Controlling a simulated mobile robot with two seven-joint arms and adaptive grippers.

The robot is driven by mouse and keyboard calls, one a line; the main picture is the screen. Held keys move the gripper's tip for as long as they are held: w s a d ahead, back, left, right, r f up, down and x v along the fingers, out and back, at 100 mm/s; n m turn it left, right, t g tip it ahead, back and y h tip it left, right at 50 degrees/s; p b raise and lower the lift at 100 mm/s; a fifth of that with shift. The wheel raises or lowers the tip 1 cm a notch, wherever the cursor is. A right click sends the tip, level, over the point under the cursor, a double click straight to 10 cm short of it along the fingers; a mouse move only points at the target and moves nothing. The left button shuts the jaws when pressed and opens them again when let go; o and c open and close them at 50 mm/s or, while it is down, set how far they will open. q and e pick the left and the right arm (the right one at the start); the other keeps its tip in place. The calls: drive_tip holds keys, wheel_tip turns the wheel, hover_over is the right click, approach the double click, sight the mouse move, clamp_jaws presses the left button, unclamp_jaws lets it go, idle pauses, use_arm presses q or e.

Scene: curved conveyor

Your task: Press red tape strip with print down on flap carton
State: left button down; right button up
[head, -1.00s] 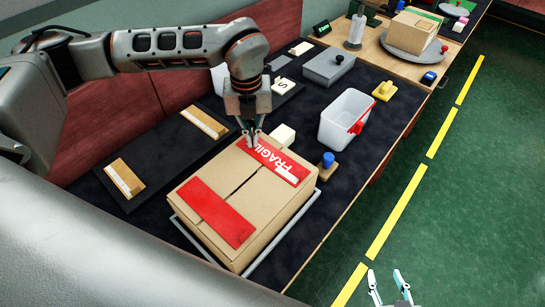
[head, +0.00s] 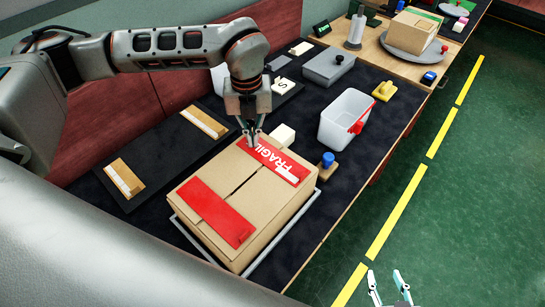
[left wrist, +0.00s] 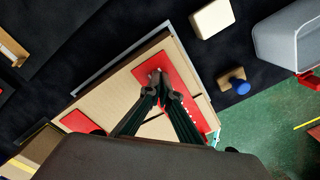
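The flap carton (head: 225,178) is a brown closed box in the middle of the table. A plain red strip (head: 213,212) lies across the near end. My left gripper (head: 252,144) is shut, fingertips down at the printed strip's left end; contact is hard to tell. In the left wrist view its fingertips (left wrist: 163,83) are together over the red printed strip (left wrist: 196,103), hiding part of it. My right gripper (head: 390,290) is open and empty over the floor.
A cream block (head: 283,136) and a blue-knobbed wooden block (head: 327,165) stand close beyond the carton. A white bin (head: 343,122), a grey lidded box (head: 328,67) and a yellow piece (head: 384,91) stand farther off. A dark board (head: 165,155) lies left.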

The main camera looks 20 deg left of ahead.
use_arm(q)
drive_tip(key=shift+s+a+f, duration=0.1)
drive_tip(key=shift+s+f, duration=0.1)
drive_tip(key=shift+f, duration=0.25)
drive_tip(key=shift+s+a+f, duration=0.1)
drive_tip(key=shift+s+f, duration=0.05)
drive_tip(key=shift+f, duration=0.25)
drive_tip(key=shift+w+r+p, duration=0.2)
drive_tip(key=shift+r+p, duration=0.7)
drive_tip(key=shift+r, duration=0.2)
drive_tip(key=shift+r+p, duration=1.15)
drive_tip(key=shift+r, duration=0.95)
drive_tip(key=shift+d, duration=0.1)
